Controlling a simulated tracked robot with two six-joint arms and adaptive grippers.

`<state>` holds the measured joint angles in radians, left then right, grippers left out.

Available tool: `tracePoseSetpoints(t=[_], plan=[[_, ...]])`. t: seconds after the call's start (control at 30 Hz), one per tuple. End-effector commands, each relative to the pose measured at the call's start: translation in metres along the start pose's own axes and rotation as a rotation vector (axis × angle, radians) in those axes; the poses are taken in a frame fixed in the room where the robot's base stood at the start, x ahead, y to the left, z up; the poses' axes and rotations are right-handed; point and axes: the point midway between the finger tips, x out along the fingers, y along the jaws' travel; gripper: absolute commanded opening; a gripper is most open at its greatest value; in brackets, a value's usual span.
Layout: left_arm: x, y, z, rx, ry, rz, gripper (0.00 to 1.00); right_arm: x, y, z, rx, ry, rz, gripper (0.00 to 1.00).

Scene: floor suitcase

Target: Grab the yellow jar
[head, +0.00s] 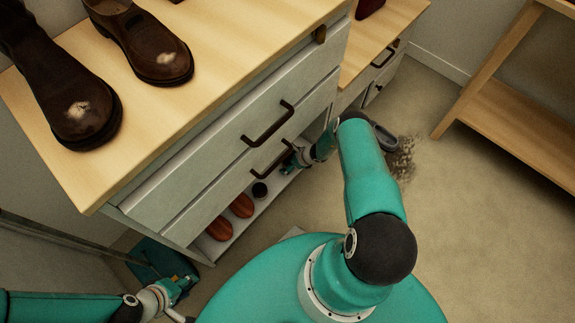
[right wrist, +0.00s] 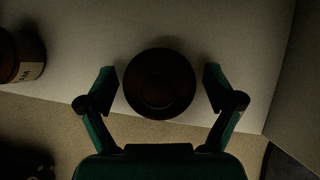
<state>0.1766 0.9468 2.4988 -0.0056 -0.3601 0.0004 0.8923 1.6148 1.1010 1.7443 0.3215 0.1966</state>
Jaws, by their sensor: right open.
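My right gripper (right wrist: 160,88) is open in the right wrist view, with one finger on each side of a dark round object (right wrist: 160,84). This object looks brown to black in the shade, and I cannot tell whether it is the yellow jar. In the head view my right gripper (head: 287,168) is small and low at the cabinet front, by the open bottom shelf. No clearly yellow jar shows. My left gripper (head: 184,286) is at the lower left, near the floor; its fingers are too small to read.
A labelled brown container (right wrist: 22,58) stands at the left in the wrist view. The cabinet's bottom shelf (head: 222,248) holds reddish-brown shoes (head: 242,206) and a dark round item (head: 260,190). Drawer handles (head: 268,124) jut out above. Brown boots (head: 75,100) stand on top.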

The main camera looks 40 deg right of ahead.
Motion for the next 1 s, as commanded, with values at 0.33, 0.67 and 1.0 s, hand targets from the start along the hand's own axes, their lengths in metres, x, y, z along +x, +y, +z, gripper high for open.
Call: tracePoseSetpoints(t=[0.33,0.67,1.0], plan=[[-0.0006,0.0002,0.0,0.0,0.0,0.0,0.4,-0.0006,0.0001,-0.0001,0.0,0.0,0.0,0.48],[-0.0007,0.0003,0.0,0.0,0.0,0.0,0.4,-0.0009,-0.0003,0.0009,-0.001,-0.002,0.0,0.04],[-0.0047,0.0017,0.0,0.0,0.0,0.0,0.4,-0.0037,0.001,0.0026,-0.002,-0.001,0.0,0.04]])
